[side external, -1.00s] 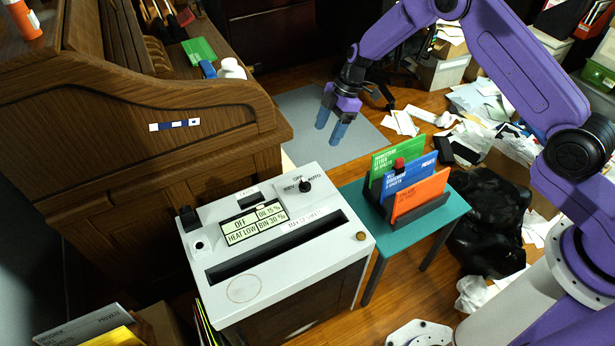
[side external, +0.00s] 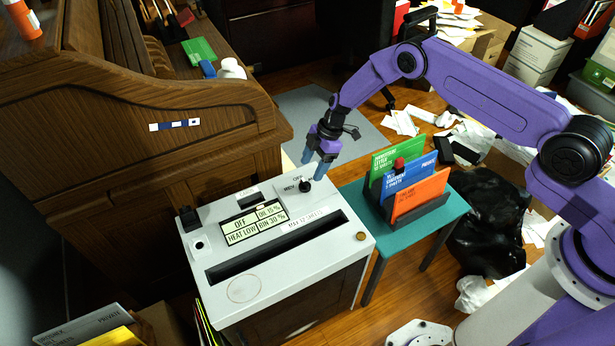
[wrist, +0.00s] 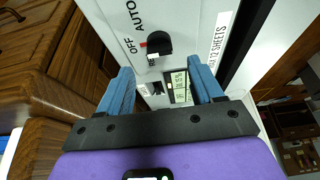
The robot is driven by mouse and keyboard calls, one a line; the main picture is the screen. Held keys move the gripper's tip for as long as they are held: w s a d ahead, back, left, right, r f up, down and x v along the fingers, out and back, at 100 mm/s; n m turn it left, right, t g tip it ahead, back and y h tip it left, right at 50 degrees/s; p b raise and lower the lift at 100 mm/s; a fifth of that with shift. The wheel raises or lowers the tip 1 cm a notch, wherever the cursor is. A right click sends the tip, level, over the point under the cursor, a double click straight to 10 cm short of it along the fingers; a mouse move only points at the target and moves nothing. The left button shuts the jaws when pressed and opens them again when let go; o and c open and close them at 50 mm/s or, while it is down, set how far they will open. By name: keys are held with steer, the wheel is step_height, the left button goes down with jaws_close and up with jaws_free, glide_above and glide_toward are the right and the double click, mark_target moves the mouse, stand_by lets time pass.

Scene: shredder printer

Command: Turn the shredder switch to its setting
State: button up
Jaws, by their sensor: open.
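The shredder (side external: 275,245) is a light grey cabinet with a long slot in its top. Its switch is a small black knob (side external: 305,186) at the top's far right corner, with OFF, AUTO and REV labels around it. In the wrist view the knob (wrist: 158,42) is ahead of the fingertips, roughly centred between them, with a small red mark beside it. The shredder display (side external: 255,224) reads OFF, HEAT LOW and BIN 30 %. My gripper (side external: 314,168) has blue fingers, open and empty, just above and beyond the knob. In the wrist view my gripper (wrist: 160,78) shows a wide gap.
A teal side table (side external: 440,222) with a rack of green, blue and orange folders stands right of the shredder. A wooden desk (side external: 140,110) is at the left. A black bag (side external: 495,230) and scattered papers lie on the floor at the right.

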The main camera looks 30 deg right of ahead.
mark_target(305, 182)
steer(key=shift+x, duration=2.6)
steer(key=c, duration=1.1)
